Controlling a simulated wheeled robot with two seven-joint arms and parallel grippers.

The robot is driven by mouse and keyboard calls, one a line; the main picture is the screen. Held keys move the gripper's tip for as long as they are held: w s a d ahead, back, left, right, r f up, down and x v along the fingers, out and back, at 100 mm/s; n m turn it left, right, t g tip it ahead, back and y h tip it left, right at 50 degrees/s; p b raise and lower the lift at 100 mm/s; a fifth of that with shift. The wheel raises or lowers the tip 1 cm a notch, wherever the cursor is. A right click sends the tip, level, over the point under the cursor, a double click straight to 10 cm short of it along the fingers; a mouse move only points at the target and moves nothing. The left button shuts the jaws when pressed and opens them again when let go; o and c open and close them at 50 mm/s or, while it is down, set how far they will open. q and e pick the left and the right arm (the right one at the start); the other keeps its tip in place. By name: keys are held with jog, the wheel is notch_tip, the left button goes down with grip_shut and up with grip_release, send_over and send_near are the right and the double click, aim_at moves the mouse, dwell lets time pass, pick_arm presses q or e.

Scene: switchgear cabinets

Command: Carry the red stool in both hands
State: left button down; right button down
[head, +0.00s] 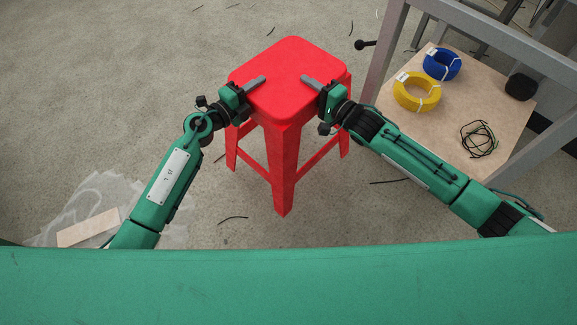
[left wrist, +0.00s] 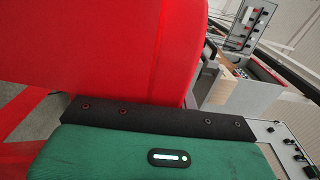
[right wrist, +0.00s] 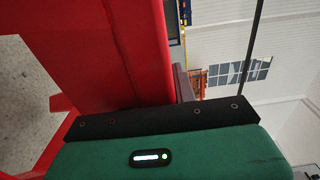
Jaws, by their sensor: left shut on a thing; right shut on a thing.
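The red stool (head: 290,85) is upright in front of me in the head view, its legs spread below the seat. My left gripper (head: 247,87) is shut on the left side of the seat's edge, one finger lying over the top. My right gripper (head: 317,85) is shut on the seat's edge at the right, also with a finger over the top. The stool's red side fills much of the left wrist view (left wrist: 90,45) and of the right wrist view (right wrist: 90,50). I cannot tell whether the legs touch the floor.
At right, a grey-framed bench (head: 380,65) has a board shelf (head: 455,125) with a blue coil (head: 441,64), a yellow coil (head: 417,92) and dark wire (head: 478,139). A plastic sheet (head: 95,205) with a board (head: 88,228) lies at lower left. Floor beyond the stool is mostly clear, with wire scraps.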

pick_arm(q)
jog(key=shift+w+a, duration=0.1)
jog(key=shift+a, duration=0.05)
pick_arm(e)
jog(key=shift+w+d, duration=0.1)
